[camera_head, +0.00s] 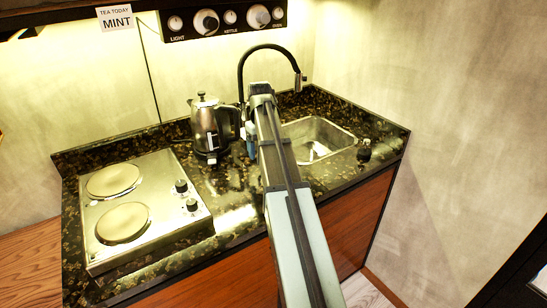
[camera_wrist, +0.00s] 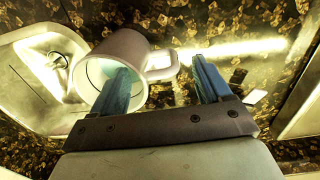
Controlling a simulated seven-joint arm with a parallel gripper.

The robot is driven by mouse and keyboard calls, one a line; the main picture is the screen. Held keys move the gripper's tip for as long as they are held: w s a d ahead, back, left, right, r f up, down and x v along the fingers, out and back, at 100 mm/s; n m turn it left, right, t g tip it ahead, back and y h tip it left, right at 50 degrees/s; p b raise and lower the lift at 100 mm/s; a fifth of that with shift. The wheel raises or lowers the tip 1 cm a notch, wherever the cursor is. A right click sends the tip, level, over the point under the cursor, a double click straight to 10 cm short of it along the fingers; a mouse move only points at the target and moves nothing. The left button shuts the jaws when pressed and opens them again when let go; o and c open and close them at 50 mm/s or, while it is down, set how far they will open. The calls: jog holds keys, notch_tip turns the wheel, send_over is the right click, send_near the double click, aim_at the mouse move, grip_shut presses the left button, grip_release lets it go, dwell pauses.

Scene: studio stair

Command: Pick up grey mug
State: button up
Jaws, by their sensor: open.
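The grey mug (camera_wrist: 128,47) is pale and sits at the upper middle of the wrist view, its open mouth toward the camera and its handle on the right. My gripper (camera_wrist: 161,69) is open, with two blue fingers. The left finger overlaps the mug's mouth and seems to reach into it; the right finger is beyond the handle, so the handle lies between them. I cannot tell whether either finger touches the mug. In the head view my arm covers the mug, and only a bit of blue finger shows beside the kettle.
A metal kettle (camera_head: 204,128) stands left of my arm, close to it. The hob (camera_head: 147,203) is at the left of the dark stone counter (camera_head: 229,186). The sink (camera_head: 325,136) and black tap (camera_head: 241,72) are behind and right. A small dark-topped item (camera_head: 364,151) stands at the right edge.

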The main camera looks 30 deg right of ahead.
jog(key=shift+s+f, duration=0.1)
jog(key=shift+f, duration=2.55)
grip_shut()
